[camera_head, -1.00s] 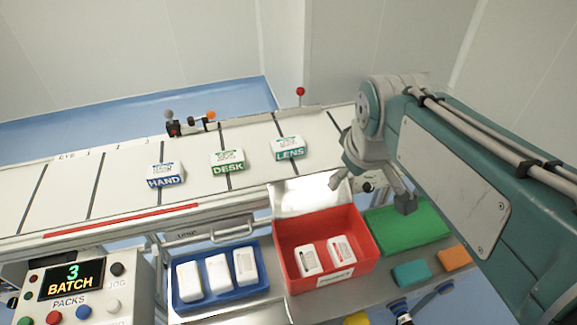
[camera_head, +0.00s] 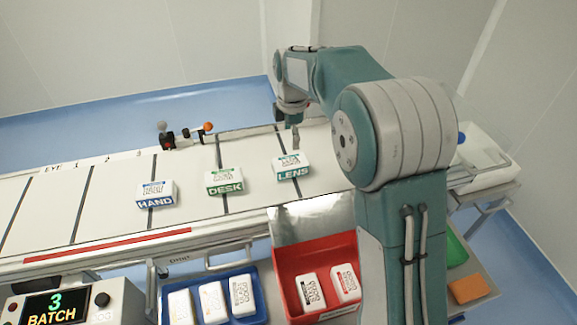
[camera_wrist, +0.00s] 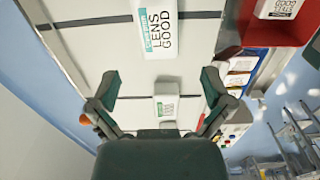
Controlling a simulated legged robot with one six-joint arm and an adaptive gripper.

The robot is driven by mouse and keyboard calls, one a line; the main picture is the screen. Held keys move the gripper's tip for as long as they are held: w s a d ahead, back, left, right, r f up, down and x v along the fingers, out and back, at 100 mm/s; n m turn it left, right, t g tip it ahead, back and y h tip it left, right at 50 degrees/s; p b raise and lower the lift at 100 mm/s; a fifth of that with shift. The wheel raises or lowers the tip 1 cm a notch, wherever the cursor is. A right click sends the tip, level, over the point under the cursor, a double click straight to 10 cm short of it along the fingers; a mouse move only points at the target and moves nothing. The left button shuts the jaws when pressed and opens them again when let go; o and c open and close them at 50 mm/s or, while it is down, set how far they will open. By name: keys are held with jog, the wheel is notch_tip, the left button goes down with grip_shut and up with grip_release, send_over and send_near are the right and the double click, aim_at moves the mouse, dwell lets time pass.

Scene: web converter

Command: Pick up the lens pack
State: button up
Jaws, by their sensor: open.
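The lens pack (camera_head: 292,166) is a white pack with a teal LENS edge, lying flat on the pale conveyor (camera_head: 60,205). In the wrist view, the lens pack (camera_wrist: 160,28) shows its printed top at the upper middle, ahead of the fingertips. My gripper (camera_wrist: 158,86) is open, with its two fingers wide apart and nothing held. In the head view, my gripper (camera_head: 295,135) hangs behind and above the lens pack, partly hidden by my arm. The green-edged desk pack (camera_head: 225,180) lies left of the lens pack, and the blue-edged hand pack (camera_head: 155,193) lies farther left.
A red bin (camera_head: 287,282) with two white packs stands in front of the conveyor. A blue tray (camera_head: 262,300) with white packs is left of it. A batch control box (camera_head: 125,292) stands at front left. A small device (camera_head: 185,137) sits at the conveyor's back edge.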

aim_at(290, 160)
jog(key=shift+w+a+f, duration=0.1)
jog(key=shift+w+f, duration=0.15)
jog(key=shift+f, duration=0.1)
jog(key=shift+f+n, duration=0.3)
jog(key=shift+f, duration=0.05)
jog(key=f, duration=0.4)
jog(key=shift+d, duration=0.25)
jog(key=shift+a+f, duration=0.15)
jog(key=shift+f, duration=1.4)
jog(key=shift+a+f, duration=0.1)
jog(key=shift+f, duration=1.45)
jog(key=c, duration=1)
